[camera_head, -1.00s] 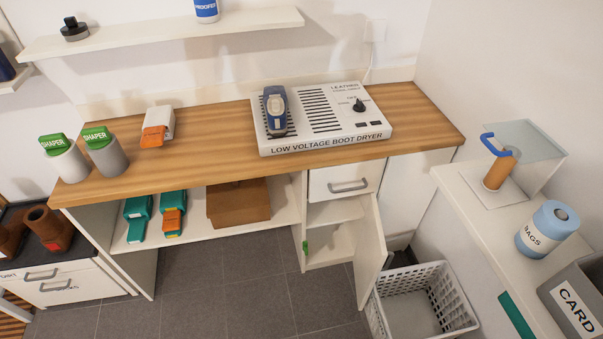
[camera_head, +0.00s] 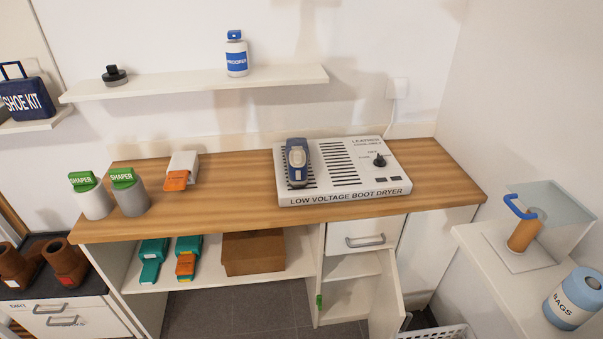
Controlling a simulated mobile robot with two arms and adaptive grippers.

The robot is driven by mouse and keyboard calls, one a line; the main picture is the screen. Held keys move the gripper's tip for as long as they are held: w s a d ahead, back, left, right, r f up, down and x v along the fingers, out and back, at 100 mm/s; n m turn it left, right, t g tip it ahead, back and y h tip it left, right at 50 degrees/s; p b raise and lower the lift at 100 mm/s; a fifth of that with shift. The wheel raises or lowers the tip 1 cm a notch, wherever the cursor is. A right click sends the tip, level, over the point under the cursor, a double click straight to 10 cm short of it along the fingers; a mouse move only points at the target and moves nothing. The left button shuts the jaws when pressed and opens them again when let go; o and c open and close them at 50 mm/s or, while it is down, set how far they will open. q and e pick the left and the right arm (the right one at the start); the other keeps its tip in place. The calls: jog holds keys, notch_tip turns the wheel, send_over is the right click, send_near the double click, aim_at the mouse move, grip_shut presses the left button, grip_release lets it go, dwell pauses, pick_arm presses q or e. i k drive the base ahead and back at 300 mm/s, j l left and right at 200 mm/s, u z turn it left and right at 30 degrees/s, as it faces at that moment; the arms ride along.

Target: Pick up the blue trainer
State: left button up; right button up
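A blue trainer (camera_head: 297,162) with grey-white parts rests on the left vent area of the white low voltage boot dryer (camera_head: 345,195). The dryer stands on the wooden worktop (camera_head: 235,192), right of its middle. Neither of my grippers shows in the head view, so nothing is seen near the trainer.
Two green-topped shapers (camera_head: 128,192) and a white and orange item (camera_head: 182,170) stand left on the worktop. Below, an open cabinet door (camera_head: 385,295) juts forward. A shelf (camera_head: 200,84) runs above. Worktop between the white item and dryer is clear.

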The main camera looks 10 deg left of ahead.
aim_at(296, 152)
jog(key=i+j+z, duration=0.15)
jog(key=j+z, duration=0.2)
jog(key=i+j+z, duration=0.1)
jog(key=j+z, duration=0.3)
jog(key=j, duration=0.15)
jog(key=j+z, duration=0.35)
jog(key=j, duration=0.15)
jog(key=i, duration=0.05)
